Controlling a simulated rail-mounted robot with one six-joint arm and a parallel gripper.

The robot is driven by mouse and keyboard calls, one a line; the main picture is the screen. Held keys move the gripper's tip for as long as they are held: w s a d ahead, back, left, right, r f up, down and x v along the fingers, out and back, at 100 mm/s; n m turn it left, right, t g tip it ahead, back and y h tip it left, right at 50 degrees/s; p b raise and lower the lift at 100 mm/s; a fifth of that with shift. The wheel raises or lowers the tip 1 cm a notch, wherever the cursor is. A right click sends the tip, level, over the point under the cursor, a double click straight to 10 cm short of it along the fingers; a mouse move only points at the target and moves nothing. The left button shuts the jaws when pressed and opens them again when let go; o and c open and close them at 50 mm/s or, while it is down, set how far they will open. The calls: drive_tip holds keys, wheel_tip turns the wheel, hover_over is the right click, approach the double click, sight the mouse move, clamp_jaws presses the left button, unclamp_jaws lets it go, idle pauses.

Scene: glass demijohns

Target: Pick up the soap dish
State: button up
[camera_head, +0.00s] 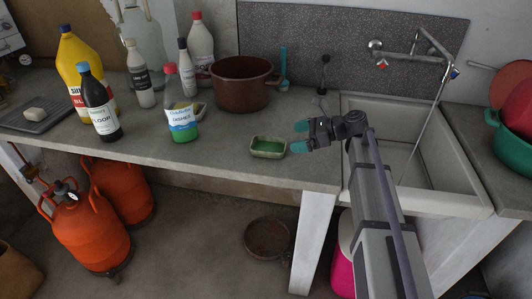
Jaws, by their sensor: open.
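A small rectangular dish (268,147), green inside with a pale rim, sits near the front edge of the grey counter; it looks like the soap dish. My gripper (300,136) has teal fingertips and reaches in from the right. It is open and empty, just right of the dish and pointing left towards it. The fingertips look apart from the dish; their height above the counter is hard to tell. My arm runs down to the lower right, in front of the sink.
Several bottles, including a green dish-soap bottle (181,115), stand left of the dish. A brown pot (241,83) is behind it. The sink (408,140) with a running tap is right. The counter (225,150) around the dish is mostly clear.

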sight(273, 150)
drive_tip(key=b+x, duration=0.1)
drive_tip(key=x, duration=0.3)
drive_tip(key=shift+f, duration=0.1)
drive_tip(key=b+x, duration=0.1)
drive_tip(key=x, duration=0.1)
drive_tip(key=b+x, duration=0.1)
drive_tip(key=x, duration=0.1)
drive_tip(key=shift+w+f, duration=0.1)
drive_tip(key=shift+f, duration=0.3)
drive_tip(key=shift+a, duration=0.4)
drive_tip(key=shift+r, duration=0.1)
drive_tip(key=c, duration=0.8)
wheel_tip(273, 150, up, 10)
drive_tip(key=p, duration=0.9)
drive_tip(key=shift+p, duration=0.4)
